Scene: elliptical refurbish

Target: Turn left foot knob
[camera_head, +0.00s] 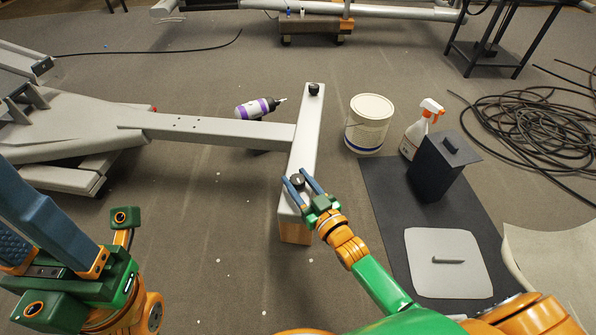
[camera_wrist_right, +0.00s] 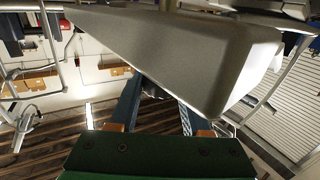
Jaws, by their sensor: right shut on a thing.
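A grey crossbar (camera_head: 306,139) of the elliptical's frame has a black knob at each end. The near knob (camera_head: 297,179) sits between the blue fingers of my right gripper (camera_head: 295,178), which is shut on it. In the right wrist view, the fingers come up to a dark knob (camera_wrist_right: 150,88), partly hidden beside the grey bar end (camera_wrist_right: 190,55). The far knob (camera_head: 314,89) stands free at the bar's other end. My left gripper (camera_head: 30,225) is at the left edge, away from the bar, its blue fingers apart and empty; its tips are cut off.
A wooden block (camera_head: 294,233) lies under the bar's near end. A purple-and-white bottle (camera_head: 258,108) lies left of the bar. A white bucket (camera_head: 369,124), a spray bottle (camera_head: 421,131) and a dark box (camera_head: 437,167) stand right. Coiled cable (camera_head: 530,135) lies far right.

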